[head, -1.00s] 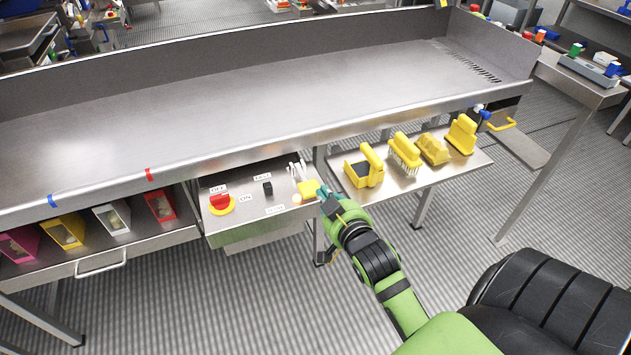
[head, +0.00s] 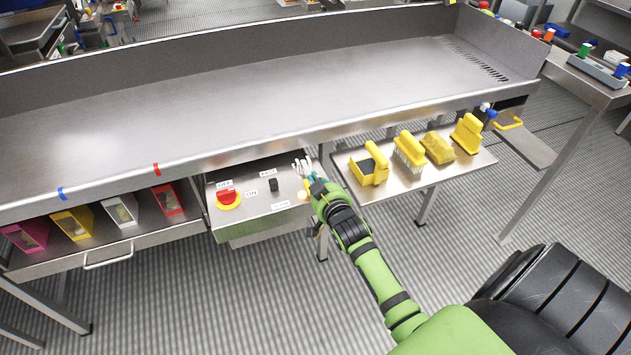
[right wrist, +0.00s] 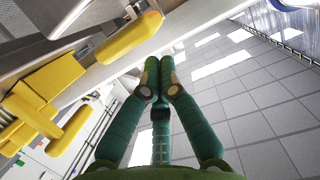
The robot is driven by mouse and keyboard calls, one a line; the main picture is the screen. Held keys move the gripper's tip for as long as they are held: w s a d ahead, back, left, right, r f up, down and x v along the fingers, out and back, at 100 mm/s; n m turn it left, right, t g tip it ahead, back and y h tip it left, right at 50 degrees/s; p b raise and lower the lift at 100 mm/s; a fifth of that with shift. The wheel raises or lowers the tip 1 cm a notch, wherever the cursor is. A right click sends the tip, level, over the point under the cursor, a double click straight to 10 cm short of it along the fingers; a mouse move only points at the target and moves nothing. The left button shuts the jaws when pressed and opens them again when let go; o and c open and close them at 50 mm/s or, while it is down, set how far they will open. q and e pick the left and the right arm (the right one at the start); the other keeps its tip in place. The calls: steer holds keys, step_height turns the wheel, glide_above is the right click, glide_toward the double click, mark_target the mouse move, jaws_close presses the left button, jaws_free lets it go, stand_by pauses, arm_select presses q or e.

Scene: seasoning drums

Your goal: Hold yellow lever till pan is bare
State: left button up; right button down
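The long steel pan (head: 270,95) looks bare in the head view. Below its front edge is the control panel (head: 250,212). My right gripper (head: 311,181) is at the panel's right end and hides part of it; no yellow lever shows clearly there. In the right wrist view a long yellow bar (right wrist: 130,38), which looks like the lever, lies just beyond and left of my right gripper's fingertips (right wrist: 160,75). Those fingertips are together with nothing visible between them. Contact with the bar cannot be told. My left gripper is out of view.
The panel holds a red knob on a yellow ring (head: 228,198) and a black switch (head: 273,185). A side shelf (head: 400,190) carries several yellow tools right of my gripper. Coloured boxes stand in a lower left tray (head: 150,243). A yellow handle (head: 510,120) is at the pan's right end.

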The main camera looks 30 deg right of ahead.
steer(key=shift+f, duration=0.4)
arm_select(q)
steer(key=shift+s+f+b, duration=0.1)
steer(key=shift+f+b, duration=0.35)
arm_select(e)
steer(key=f, duration=0.3)
steer(key=shift+s+a, duration=0.1)
steer(key=shift+s, duration=0.3)
steer(key=shift+s+f, duration=0.1)
steer(key=shift+f, duration=0.15)
stand_by(1.6)
stand_by(3.2)
